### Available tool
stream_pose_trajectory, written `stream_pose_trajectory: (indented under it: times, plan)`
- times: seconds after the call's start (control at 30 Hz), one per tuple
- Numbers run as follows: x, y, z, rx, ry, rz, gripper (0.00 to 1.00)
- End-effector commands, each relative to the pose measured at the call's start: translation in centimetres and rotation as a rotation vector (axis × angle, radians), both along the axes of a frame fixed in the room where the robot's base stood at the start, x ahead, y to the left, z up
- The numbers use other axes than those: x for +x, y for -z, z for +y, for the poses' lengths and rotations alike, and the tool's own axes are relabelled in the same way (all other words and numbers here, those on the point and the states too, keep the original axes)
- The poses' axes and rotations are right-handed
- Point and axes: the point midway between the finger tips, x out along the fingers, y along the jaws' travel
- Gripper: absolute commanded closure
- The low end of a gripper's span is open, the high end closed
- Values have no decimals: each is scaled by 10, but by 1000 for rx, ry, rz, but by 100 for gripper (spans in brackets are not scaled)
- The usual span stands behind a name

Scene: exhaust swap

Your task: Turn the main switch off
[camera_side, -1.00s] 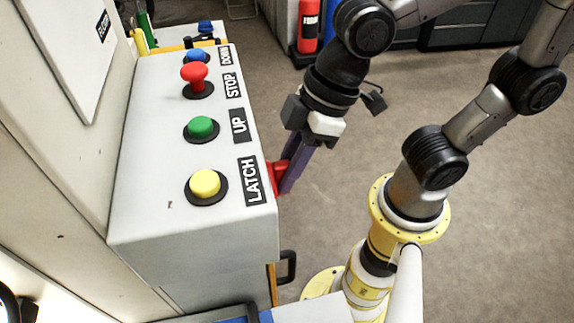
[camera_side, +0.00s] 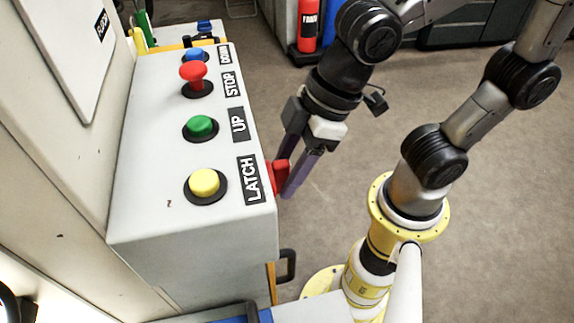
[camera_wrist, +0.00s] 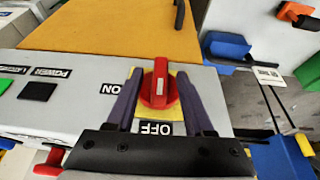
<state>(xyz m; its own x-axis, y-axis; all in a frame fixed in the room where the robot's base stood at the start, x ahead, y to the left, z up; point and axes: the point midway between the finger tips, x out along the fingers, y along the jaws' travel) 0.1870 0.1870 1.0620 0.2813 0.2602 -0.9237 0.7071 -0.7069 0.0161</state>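The main switch is a red rotary knob (camera_wrist: 159,85) on a yellow plate (camera_wrist: 172,128). Its raised grip with a white mark runs up and down in the wrist view, in line with the OFF label (camera_wrist: 156,128) below it. The ON label (camera_wrist: 110,89) is to the left. In the side view the red knob (camera_side: 280,177) sticks out of the box's right face. My gripper (camera_wrist: 158,78) is open, with one purple finger on each side of the knob. In the side view my gripper (camera_side: 281,180) is at the knob, its fingers apart. Contact cannot be told.
The grey control box (camera_side: 150,200) carries yellow LATCH (camera_side: 204,183), green UP (camera_side: 201,126), red STOP (camera_side: 193,74) and blue DOWN buttons on top. A black handle (camera_side: 287,266) is below the knob. Open floor lies to the right.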

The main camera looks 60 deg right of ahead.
Motion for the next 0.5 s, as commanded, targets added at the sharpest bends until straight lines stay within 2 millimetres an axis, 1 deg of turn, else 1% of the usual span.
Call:
stream_pose_trajectory:
  times: [0.17, 0.27, 0.37, 0.5]
  plan:
    - [0, 0, 0, 0, 0, 0, 48]
    - [-1, -3, -1, 1, 0, -1, 48]
    - [-3, -13, -3, 4, 0, -3, 48]
    - [-10, -37, -9, 6, 0, -4, 48]
